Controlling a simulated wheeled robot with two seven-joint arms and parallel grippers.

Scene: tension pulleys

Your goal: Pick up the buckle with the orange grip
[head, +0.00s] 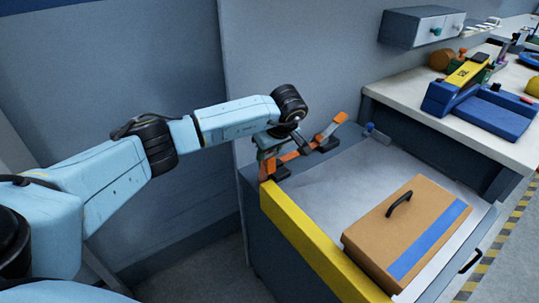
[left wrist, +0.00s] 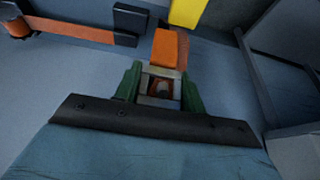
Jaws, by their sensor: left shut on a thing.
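My left gripper (head: 276,158) reaches over the far left corner of the grey-topped bench. In the left wrist view its green fingers (left wrist: 160,88) are closed around a part of the buckle with the orange grip; the orange grip (left wrist: 170,48) sticks out beyond the fingertips. In the head view orange parts (head: 267,166) show under the gripper, beside a dark block (head: 282,173). A separate orange strap (left wrist: 75,29) with dark blocks lies to the left in the wrist view. The gripper partly hides the held piece. My right gripper is not in view.
A brown case (head: 375,240) with a black handle and blue stripe sits at the bench's right. The yellow front edge (head: 310,240) runs below the gripper. A wall stands behind. A white counter (head: 420,120) holds a blue tool. The bench's middle is clear.

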